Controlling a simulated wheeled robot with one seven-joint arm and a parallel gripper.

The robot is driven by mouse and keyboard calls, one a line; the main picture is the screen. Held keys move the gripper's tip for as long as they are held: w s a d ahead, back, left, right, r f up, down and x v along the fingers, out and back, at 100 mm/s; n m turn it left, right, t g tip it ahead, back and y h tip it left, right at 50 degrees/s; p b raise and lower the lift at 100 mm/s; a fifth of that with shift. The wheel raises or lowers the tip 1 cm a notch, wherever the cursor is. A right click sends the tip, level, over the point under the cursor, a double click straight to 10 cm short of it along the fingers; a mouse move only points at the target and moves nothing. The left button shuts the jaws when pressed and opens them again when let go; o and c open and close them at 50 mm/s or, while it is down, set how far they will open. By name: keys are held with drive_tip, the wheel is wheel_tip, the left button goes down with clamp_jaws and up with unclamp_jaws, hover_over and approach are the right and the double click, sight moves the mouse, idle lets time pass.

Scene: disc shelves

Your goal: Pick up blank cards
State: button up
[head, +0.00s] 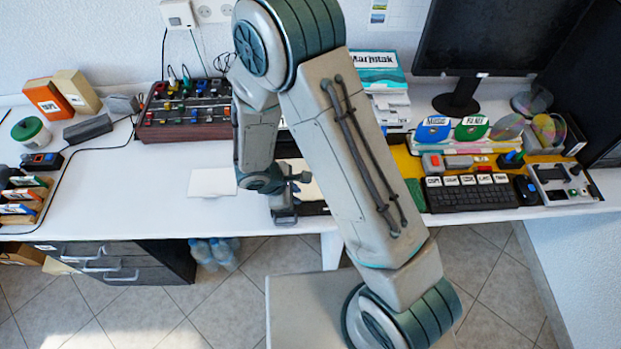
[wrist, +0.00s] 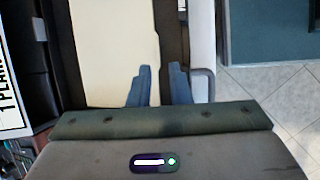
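A pale cream, blank flat surface (wrist: 115,50), possibly the blank cards, lies in a dark frame in the wrist view. Part of it shows beside my arm in the head view (head: 311,190). My gripper (wrist: 159,72) has its two blue-grey fingers apart, over the right edge of the cream surface and the dark strip beside it. I cannot tell whether they touch it. In the head view my gripper (head: 284,215) is low at the desk's front edge. A separate white sheet or card (head: 212,182) lies flat on the desk to its left.
A label reading "1 PLAIN" (wrist: 12,85) stands at the left in the wrist view. A dark red rack (head: 185,110) is behind the white sheet. A keyboard (head: 472,194) and disc holders are at the right. The white desk (head: 110,205) is clear left of the sheet.

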sight(302, 198)
drive_tip(key=shift+w+p+x, duration=0.2)
drive_tip(key=shift+p+x, duration=0.25)
drive_tip(key=shift+x, duration=2.25)
drive_tip(key=shift+a, duration=0.1)
clamp_jaws()
